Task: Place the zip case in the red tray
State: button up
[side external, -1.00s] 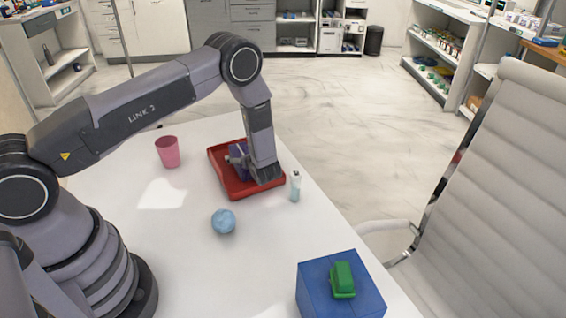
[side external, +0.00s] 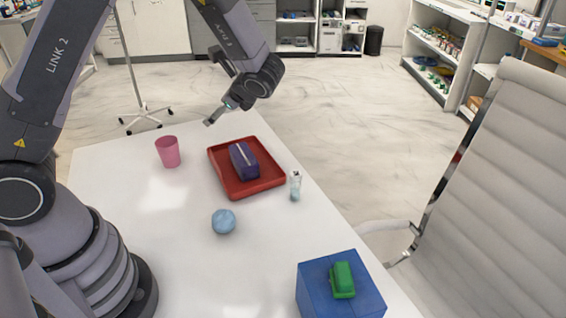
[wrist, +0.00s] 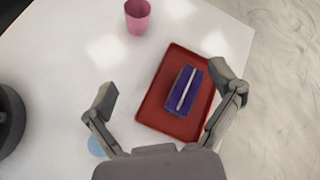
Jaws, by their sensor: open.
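The purple zip case (side external: 243,160) with a pale zip line lies inside the red tray (side external: 263,185), near its middle. In the wrist view the zip case (wrist: 185,90) shows whole, with the red tray (wrist: 152,105) around it. My gripper (side external: 213,118) is raised above the far end of the table, apart from the case and tray. In the wrist view my gripper (wrist: 170,92) has its fingers wide apart, with nothing held between them.
A pink cup (side external: 168,152) stands left of the tray. A small clear bottle (side external: 295,186) stands close to the tray's right corner. A blue ball (side external: 223,221) lies nearer the front. A blue box (side external: 325,285) with a green object (side external: 342,279) on top stands at the front right.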

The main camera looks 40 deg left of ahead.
jog(key=s+d+r+n+t+h, duration=0.2)
jog(key=s+r+n+h, duration=0.3)
jog(key=s+r, duration=0.3)
jog(key=s+d+r+n+t+h, duration=0.2)
jog(key=s+d+r+n+h, duration=0.2)
jog(key=s+r+n, duration=0.4)
jog(key=s+h, duration=0.1)
jog(key=s, duration=0.6)
jog(key=shift+t+h, duration=0.3)
jog(key=shift+t, duration=0.1)
